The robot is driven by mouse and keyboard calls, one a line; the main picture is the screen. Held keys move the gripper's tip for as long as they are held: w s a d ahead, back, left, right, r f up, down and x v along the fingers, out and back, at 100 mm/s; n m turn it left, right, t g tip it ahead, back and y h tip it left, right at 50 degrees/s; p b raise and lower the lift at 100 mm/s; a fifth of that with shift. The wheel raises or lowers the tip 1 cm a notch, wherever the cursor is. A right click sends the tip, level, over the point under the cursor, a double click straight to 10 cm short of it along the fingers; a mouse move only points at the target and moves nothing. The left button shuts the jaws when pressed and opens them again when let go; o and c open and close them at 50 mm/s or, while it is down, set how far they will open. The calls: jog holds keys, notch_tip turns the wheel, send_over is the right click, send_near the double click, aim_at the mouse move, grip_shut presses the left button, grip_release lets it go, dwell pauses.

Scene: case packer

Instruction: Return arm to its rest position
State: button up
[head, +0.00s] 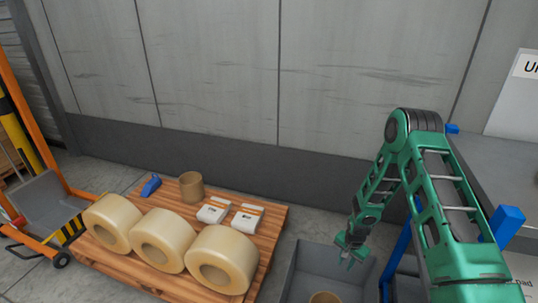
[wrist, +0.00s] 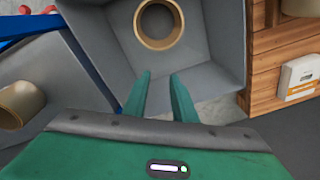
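My green arm comes in from the right of the head view and bends down to my gripper (head: 350,252), which hangs over a grey bin (head: 310,258). In the wrist view the two green fingers of my gripper (wrist: 160,95) stand apart with nothing between them, so it is open and empty. A brown cardboard ring or tube (wrist: 159,24) lies inside the grey bin (wrist: 215,70), beyond the fingertips and apart from them. The same ring shows at the bottom edge of the head view (head: 325,297).
A wooden pallet (head: 270,222) holds several large tan rolls (head: 163,240), a brown tube (head: 191,186), white packets (head: 214,210) and a blue item (head: 150,185). An orange pallet cart (head: 45,205) stands at left. A blue-framed grey machine (head: 500,170) is at right. A grey wall closes the back.

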notch_tip(320, 180, up, 25)
jog(key=n+t, duration=0.1)
jog(key=n, duration=0.3)
jog(key=s+a+r+n+t, duration=0.1)
jog(key=s+r, duration=0.4)
jog(key=r, duration=0.4)
jog(key=s+r+n, duration=0.2)
jog(key=s+r, duration=0.2)
jog(key=r, duration=0.5)
jog(key=s+r+n+t, duration=0.1)
jog(key=s+r+n, duration=0.1)
jog(key=s+r, duration=0.75)
jog(key=s+d+f+m+g, duration=0.1)
jog(key=s+d+m+g, duration=0.1)
jog(key=s+d, duration=0.3)
jog(key=s+d+f+m+g, duration=0.2)
jog(key=s+d+m, duration=0.2)
jog(key=s, duration=1)
jog(key=shift+d+f, duration=0.15)
jog(key=shift+d, duration=0.55)
jog(key=shift+s, duration=0.1)
